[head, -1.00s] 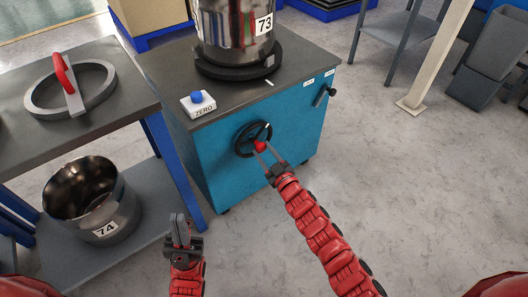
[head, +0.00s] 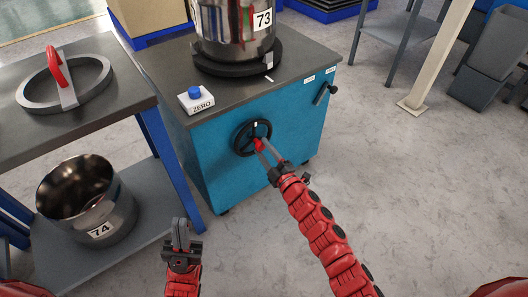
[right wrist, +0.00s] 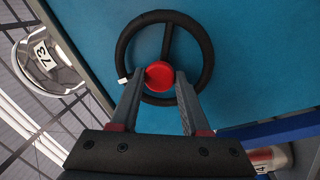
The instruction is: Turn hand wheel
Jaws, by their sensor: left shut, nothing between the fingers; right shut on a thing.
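The black hand wheel (head: 237,146) with a red knob (head: 258,144) is on the front of a blue cabinet (head: 215,165). A small white mark (head: 254,126) shows near the top of the wheel. In the right wrist view, the wheel (right wrist: 209,62) faces me and the red knob (right wrist: 159,75) sits between the finger ends. My right gripper (head: 262,148) is shut on this knob; its fingers (right wrist: 160,79) hide part of the lower rim. My left gripper (head: 181,229) is shut and empty, low at the front, apart from the wheel.
A metal pot marked 73 (head: 235,28) stands on the cabinet top, with a ZERO button box (head: 196,100) nearby. A grey shelf table at left holds a ring with a red handle (head: 57,68) above and a pot marked 74 (head: 87,202) below.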

